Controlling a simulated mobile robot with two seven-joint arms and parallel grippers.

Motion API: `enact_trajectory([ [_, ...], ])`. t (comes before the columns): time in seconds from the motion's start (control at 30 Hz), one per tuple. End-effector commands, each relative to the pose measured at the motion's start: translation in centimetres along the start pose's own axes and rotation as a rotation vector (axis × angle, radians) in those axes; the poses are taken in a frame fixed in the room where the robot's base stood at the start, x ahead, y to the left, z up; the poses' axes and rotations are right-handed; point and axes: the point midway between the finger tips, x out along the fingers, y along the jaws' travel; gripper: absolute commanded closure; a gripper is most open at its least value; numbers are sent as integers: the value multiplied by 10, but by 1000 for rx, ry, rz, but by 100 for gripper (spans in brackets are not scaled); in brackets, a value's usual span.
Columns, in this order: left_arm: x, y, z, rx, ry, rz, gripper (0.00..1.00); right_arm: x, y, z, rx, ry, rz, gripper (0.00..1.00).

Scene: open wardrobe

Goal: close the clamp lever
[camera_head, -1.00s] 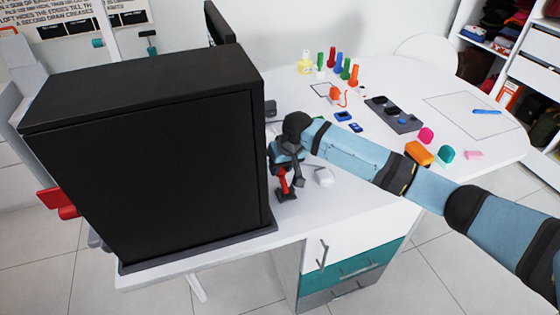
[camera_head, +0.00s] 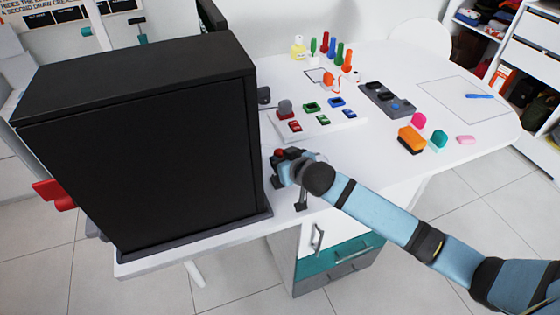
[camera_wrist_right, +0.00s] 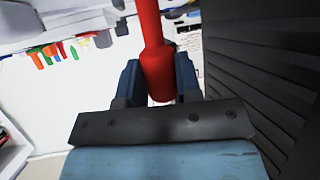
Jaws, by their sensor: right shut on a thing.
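The clamp's red lever handle (camera_wrist_right: 157,65) stands between the two blue fingers of my right gripper (camera_wrist_right: 158,84) in the right wrist view. The fingers are shut on the handle near its thick end. In the head view my right gripper (camera_head: 281,160) is beside the black cabinet, and only a small red part of the lever (camera_head: 279,153) shows there. The clamp's base is mostly hidden behind my gripper and wrist. My left gripper is not in view.
The large black cabinet (camera_head: 145,160) stands close on the left of my right gripper. A tray (camera_head: 345,123) with several coloured pieces lies behind it on the white table. Orange, teal and pink blocks lie farther right (camera_head: 411,139). The table's front edge is near my wrist.

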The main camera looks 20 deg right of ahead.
Motion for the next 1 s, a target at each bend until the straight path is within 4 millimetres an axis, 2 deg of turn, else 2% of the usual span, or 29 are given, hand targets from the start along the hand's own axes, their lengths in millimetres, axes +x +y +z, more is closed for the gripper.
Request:
enact_trajectory([
  [0.03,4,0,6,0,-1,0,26,0,0,4,0,23,1,100],
  [0.23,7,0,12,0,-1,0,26,-5,-1,4,-14,88,6,100],
  [0.8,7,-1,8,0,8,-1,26,-7,-1,3,-22,115,8,100],
  [0.83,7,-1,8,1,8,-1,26,-7,-2,3,-22,115,8,62],
  [0.9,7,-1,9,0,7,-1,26,-7,-2,4,-22,114,8,45],
  [1.0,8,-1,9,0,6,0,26,-7,-2,4,-21,114,8,43],
])
